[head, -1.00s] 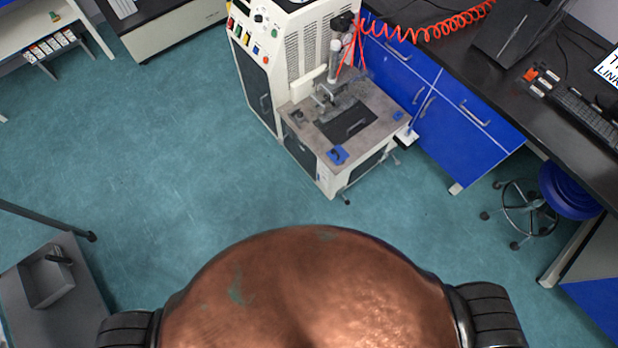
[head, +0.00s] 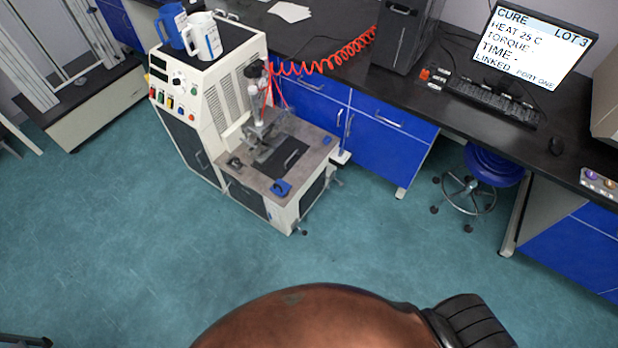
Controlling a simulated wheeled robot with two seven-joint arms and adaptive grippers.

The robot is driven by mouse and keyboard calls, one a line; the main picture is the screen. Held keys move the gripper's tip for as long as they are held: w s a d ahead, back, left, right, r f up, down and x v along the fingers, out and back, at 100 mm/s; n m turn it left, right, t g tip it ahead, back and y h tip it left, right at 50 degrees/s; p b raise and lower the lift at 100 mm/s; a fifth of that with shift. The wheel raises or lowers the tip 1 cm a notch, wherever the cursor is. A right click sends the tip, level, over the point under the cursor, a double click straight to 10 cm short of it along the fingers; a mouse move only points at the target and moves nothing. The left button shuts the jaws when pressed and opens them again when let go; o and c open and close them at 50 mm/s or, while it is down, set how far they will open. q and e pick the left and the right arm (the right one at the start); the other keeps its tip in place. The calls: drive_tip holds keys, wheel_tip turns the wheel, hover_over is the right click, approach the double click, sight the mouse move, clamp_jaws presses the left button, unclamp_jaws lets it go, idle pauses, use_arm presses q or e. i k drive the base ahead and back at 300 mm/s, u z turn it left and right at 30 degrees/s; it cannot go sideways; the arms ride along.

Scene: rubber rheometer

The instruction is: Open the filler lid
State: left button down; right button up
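The white rheometer (head: 221,92) stands on the floor left of the blue cabinets. It has a control panel on its left face and a grey work deck (head: 240,170) in front. A blue jug (head: 172,24) and a white jug (head: 203,38) stand on its top. I cannot make out a filler lid for certain at this size. A dark rectangular plate (head: 281,156) lies in the deck. Neither of my grippers is in view.
A black bench (head: 330,43) with blue cabinets (head: 385,135) runs along the back. It carries a monitor (head: 527,48) and a keyboard (head: 497,101). A blue stool (head: 493,165) stands below. A red coiled hose (head: 335,62) hangs by the rheometer. The teal floor (head: 120,235) in front is clear.

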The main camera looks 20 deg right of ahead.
sight(280, 187)
drive_tip(key=z, duration=0.4)
drive_tip(key=i, duration=0.7)
drive_tip(key=z, duration=0.75)
drive_tip(key=k, duration=0.95)
drive_tip(key=u, duration=1)
drive_tip(key=i, duration=0.5)
